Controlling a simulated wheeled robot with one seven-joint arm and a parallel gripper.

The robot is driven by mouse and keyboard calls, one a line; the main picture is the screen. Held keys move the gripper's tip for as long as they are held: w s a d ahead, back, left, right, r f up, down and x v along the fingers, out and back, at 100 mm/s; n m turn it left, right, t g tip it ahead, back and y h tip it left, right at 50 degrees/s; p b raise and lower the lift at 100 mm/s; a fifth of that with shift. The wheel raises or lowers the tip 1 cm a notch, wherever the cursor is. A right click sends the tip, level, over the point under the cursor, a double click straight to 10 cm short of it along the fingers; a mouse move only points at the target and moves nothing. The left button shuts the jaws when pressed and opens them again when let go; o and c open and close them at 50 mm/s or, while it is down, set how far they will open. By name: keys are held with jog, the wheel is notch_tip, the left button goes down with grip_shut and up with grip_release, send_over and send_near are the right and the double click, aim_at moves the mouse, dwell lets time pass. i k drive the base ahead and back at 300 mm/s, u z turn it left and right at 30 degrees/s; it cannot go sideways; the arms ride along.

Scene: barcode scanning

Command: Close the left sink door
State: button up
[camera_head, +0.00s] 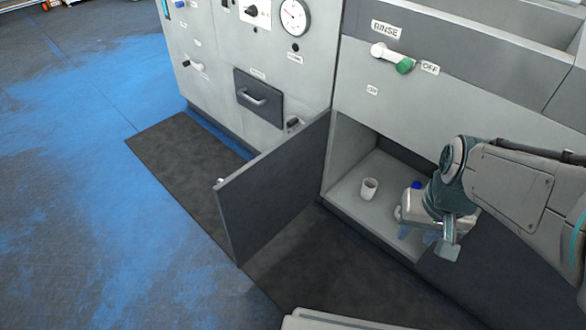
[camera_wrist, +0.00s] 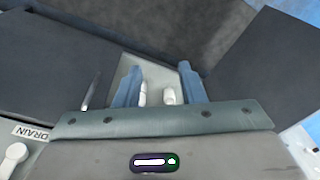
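The left sink door (camera_head: 275,190) is a dark grey panel in the head view. It stands wide open, swung out from the cabinet, with a small light knob (camera_head: 220,182) near its free upper corner. My gripper (camera_head: 428,238) is at the right side of the cabinet opening, apart from the open door. In the wrist view, the two blue fingers of my gripper (camera_wrist: 160,78) are spread apart. Two small white things show between them, but I cannot tell whether they are within the grasp or beyond it.
Dark mats lie in front; the blue floor at left is clear.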

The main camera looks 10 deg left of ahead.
aim_at(259, 200)
jog(key=z, duration=3.15)
jog(key=k, duration=2.2)
jog(key=u, duration=2.15)
jog(key=k, duration=0.35)
jog(key=u, duration=0.5)
jog(key=i, duration=0.2)
jog(key=z, duration=0.25)
